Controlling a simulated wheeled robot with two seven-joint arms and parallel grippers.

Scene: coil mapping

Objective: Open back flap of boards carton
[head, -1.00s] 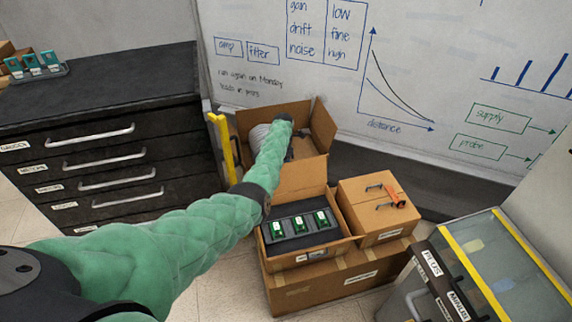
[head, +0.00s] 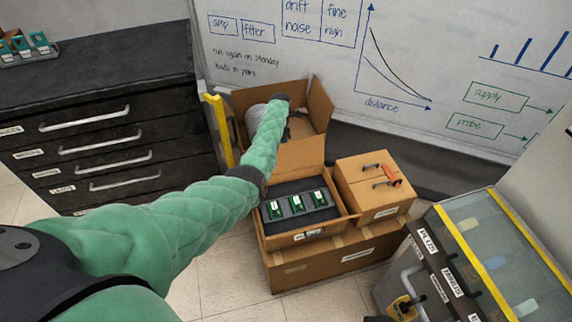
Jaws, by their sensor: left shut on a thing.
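The boards carton (head: 288,238) is a brown box in the middle, holding a dark tray (head: 283,188) with 3 green boards. Behind it a brown panel, which looks like its back flap (head: 300,157), stands raised. My left arm reaches over from the left, and its wrist is above the open carton behind. My left gripper (head: 288,132) is small and partly hidden by the sleeve and wrist. It appears shut at the top edge of the back flap. My right gripper does not show.
An open carton (head: 319,103) with a grey coil (head: 258,118) stands behind. A closed carton (head: 375,190) with an orange-handled tool is at right. Both front cartons rest on a larger box (head: 330,264). A drawer cabinet (head: 100,100), yellow post (head: 219,130) and clear-lidded case (head: 480,260) flank them.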

